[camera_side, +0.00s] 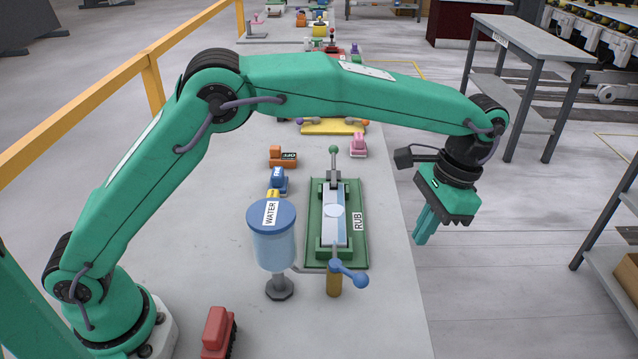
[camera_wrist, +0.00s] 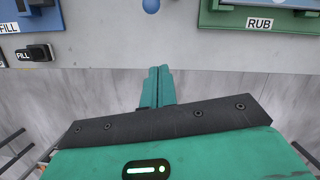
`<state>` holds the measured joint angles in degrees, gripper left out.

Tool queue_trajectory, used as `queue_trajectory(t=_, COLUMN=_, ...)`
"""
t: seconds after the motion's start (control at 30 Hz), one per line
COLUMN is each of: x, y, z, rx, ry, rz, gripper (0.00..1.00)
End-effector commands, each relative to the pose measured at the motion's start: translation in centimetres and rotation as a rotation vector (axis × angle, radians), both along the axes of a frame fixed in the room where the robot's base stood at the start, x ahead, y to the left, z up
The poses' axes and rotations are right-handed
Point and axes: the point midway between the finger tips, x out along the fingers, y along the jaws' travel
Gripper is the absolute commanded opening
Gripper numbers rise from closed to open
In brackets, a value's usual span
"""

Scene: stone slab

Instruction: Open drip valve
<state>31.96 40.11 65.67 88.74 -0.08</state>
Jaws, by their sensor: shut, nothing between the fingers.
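The blue drip valve handle (camera_side: 347,272) sits on a brass-coloured post (camera_side: 333,286) beside the blue water tank (camera_side: 272,245), labelled WATER. The handle slants down to the right and has ball ends. A thin pipe links tank and post. My gripper (camera_side: 424,241) is shut and empty, pointing down past the slab's right edge, to the right of the valve and apart from it. In the wrist view the shut fingers (camera_wrist: 158,75) lie together near the slab edge. A blue ball (camera_wrist: 151,5), seemingly the valve handle's end, shows at the top of that view.
A green base labelled RUB (camera_side: 358,195) holds a pale block behind the valve. Orange, blue and pink blocks stand farther back. A red block (camera_side: 217,330) is at the front left. In the wrist view, a black FILL block (camera_wrist: 36,52) is at left.

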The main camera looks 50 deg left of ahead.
Motion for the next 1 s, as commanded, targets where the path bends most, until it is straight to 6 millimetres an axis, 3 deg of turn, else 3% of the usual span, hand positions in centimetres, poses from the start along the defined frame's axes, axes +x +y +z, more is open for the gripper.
queue_trajectory(t=0.37, x=-0.4, y=0.2, z=-1.6, rx=-0.001, ry=0.0, rz=-0.003, gripper=0.0)
queue_trajectory(t=0.97, x=-2.3, y=1.4, z=-10.1, rx=0.001, ry=0.003, rz=-0.003, gripper=0.0)
queue_trajectory(t=1.0, x=-2.6, y=1.6, z=-9.6, rx=-0.002, ry=-0.001, rz=-0.003, gripper=0.0)
